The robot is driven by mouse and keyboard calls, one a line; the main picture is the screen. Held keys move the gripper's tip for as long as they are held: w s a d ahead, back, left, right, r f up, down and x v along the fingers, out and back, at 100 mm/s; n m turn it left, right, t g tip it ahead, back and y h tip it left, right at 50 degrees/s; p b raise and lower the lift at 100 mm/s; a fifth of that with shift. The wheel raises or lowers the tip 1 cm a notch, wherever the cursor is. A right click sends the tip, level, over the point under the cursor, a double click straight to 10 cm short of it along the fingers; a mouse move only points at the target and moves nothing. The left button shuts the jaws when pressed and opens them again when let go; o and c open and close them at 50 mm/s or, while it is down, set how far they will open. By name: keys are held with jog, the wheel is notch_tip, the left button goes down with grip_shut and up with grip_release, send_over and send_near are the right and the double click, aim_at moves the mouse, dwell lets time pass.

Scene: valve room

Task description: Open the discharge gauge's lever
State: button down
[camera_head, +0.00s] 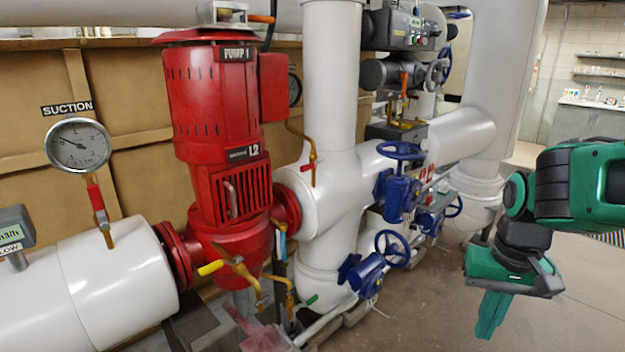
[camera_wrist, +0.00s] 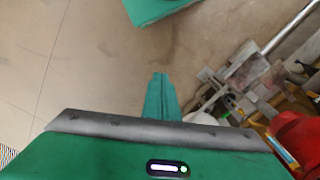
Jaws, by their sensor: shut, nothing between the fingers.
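A gauge (camera_head: 294,88), seen nearly edge-on, stands behind the red pump's side box and is partly hidden by it. A thin brass pipe (camera_head: 301,134) runs down from near it to the white pipe right of the pump. A small red lever (camera_head: 307,166) sits on that brass pipe and lies roughly crosswise to it. No label reading discharge is visible. My green gripper (camera_head: 491,315) hangs at the right, pointing down, shut and empty, well apart from the lever. Its closed fingers also show in the wrist view (camera_wrist: 160,96); neither gauge nor lever shows there.
The suction gauge (camera_head: 78,145) at the left has its own red lever (camera_head: 95,196), in line with its stem. Blue handwheel valves (camera_head: 401,151) stand between the brass pipe and my gripper. The red pump (camera_head: 215,135) fills the middle left. Floor at the lower right is clear.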

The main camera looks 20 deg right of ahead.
jog(key=w+a+f+m+t+y, duration=0.2)
jog(key=w+a+f+y, duration=0.1)
jog(key=w+a, duration=0.55)
jog(key=w+a+f+m+t+y, duration=0.1)
jog(key=w+a+f+m+y, duration=0.3)
jog(key=w, duration=0.7)
jog(key=w+a+f+n+t+y, duration=0.1)
jog(key=w+a+f+t+y, duration=0.1)
jog(key=w+a, duration=0.6)
jog(key=w+a+r+m+t+y, duration=0.1)
jog(key=w+r+m+t+y, duration=0.35)
jog(key=w, duration=0.45)
jog(key=w+d+r+m+t+h, duration=0.3)
jog(key=w+d+r+m+t, duration=0.2)
jog(key=m, duration=0.9)
jog(key=w+d+t, duration=0.2)
jog(key=d+t, duration=0.1)
jog(key=shift+d+r, duration=0.15)
jog(key=shift+r, duration=0.2)
